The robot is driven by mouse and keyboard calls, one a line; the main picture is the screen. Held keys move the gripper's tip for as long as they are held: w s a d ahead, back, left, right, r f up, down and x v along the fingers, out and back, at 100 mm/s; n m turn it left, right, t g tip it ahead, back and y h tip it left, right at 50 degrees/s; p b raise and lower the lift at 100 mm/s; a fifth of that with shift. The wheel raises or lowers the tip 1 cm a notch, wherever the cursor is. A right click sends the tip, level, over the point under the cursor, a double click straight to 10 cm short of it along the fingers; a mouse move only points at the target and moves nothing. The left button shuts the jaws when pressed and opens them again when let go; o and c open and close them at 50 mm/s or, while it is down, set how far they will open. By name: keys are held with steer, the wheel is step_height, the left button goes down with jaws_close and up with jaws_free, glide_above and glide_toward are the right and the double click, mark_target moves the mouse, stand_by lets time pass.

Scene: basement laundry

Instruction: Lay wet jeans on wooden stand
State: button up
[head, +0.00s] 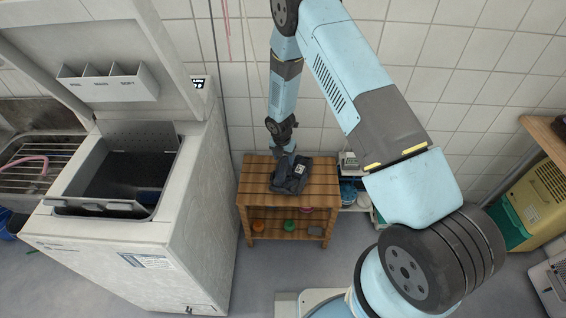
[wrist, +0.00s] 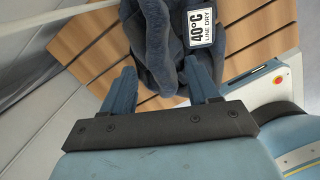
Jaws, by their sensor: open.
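The dark blue jeans (head: 292,178) lie bunched on the slatted top of the wooden stand (head: 256,187). In the wrist view the jeans (wrist: 158,45) show a white label reading 40°C and line dry, on the wooden slats (wrist: 105,50). My gripper (head: 287,160) is directly above the jeans in the head view. In the wrist view my gripper (wrist: 162,85) is open, its two fingers spread apart at the near edge of the jeans. The cloth's lower end reaches the space near the right finger; whether they touch I cannot tell.
A white top-loading washer (head: 165,250) with its lid up stands left of the stand. Lower shelf items include a green one (head: 290,226). A small shelf (head: 350,198) with bottles is to the right. A yellow and green case (head: 535,200) is at the far right. A tiled wall is behind.

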steer(key=d+r+m+t, duration=0.1)
steer(key=d+r+m, duration=0.25)
steer(key=r, duration=0.95)
steer(key=d+r+m, duration=0.3)
steer(key=r+m, duration=0.1)
steer(key=r, duration=0.9)
steer(key=s+d+r+m+t, duration=0.1)
steer(key=s+d+r+m, duration=0.25)
steer(key=r, duration=0.55)
steer(key=s+d+r+m, duration=0.3)
steer(key=d+r+m, duration=0.1)
steer(key=r, duration=0.4)
steer(key=s+d+r+m+t, duration=0.1)
steer(key=s+d+r+m, duration=0.55)
steer(key=s+r, duration=0.45)
steer(key=s+d+r+m, duration=0.1)
steer(key=s+r+m, duration=0.1)
steer(key=s+m, duration=0.3)
steer(key=s+d+r+m+t, duration=0.1)
steer(key=s+m, duration=0.3)
steer(key=s, duration=0.7)
steer(key=shift+s+r+m+y, duration=0.35)
steer(key=shift+s+r+y, duration=0.05)
steer(key=shift+r, duration=0.5)
steer(key=shift+c, duration=0.4)
